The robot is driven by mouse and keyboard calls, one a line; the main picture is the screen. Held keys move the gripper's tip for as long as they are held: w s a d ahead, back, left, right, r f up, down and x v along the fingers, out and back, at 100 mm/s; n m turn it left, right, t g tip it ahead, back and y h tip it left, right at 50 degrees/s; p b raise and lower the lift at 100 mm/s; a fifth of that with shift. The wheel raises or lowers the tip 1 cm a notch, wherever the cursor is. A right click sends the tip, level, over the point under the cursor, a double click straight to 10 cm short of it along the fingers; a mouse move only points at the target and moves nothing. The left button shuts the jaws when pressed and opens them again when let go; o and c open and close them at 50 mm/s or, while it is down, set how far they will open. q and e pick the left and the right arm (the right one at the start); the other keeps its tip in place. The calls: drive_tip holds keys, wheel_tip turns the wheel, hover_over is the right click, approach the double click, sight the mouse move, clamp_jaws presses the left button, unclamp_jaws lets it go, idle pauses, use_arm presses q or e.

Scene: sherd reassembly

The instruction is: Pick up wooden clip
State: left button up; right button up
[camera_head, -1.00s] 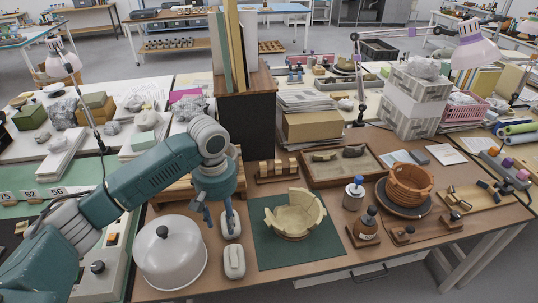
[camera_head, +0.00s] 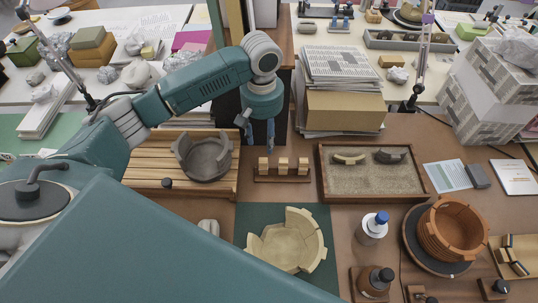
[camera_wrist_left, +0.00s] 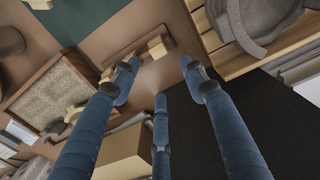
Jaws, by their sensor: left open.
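Several wooden clips (camera_head: 283,164) stand in a row on a small wooden rack (camera_head: 282,179) at the middle of the table. In the left wrist view the rack (camera_wrist_left: 133,56) lies just beyond the fingertips, with a pale clip (camera_wrist_left: 157,47) on it. My left gripper (camera_head: 258,146) hangs fingers-down just behind the rack, slightly to its left. Its blue fingers (camera_wrist_left: 160,75) are spread apart with nothing between them. The gap between fingers and clips is hard to judge. My right gripper is not in view.
A dark grey pot (camera_head: 206,158) on a slatted wooden board (camera_head: 150,178) stands left of the rack. A sand tray (camera_head: 372,186) with two sherds lies right. A cream pot (camera_head: 290,245) sits on a green mat in front. Stacked papers and a box (camera_head: 345,110) rise behind.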

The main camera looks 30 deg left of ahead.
sight(263, 160)
use_arm(q)
drive_tip(key=f, duration=0.3)
drive_tip(key=shift+s+f, duration=0.1)
drive_tip(key=shift+s, duration=0.3)
wheel_tip(263, 160, down, 5)
drive_tip(key=shift+d+p, duration=0.1)
drive_tip(key=shift+p, duration=0.85)
drive_tip(key=shift+f, duration=0.35)
drive_tip(key=shift+c, duration=0.5)
drive_tip(key=c, duration=0.8)
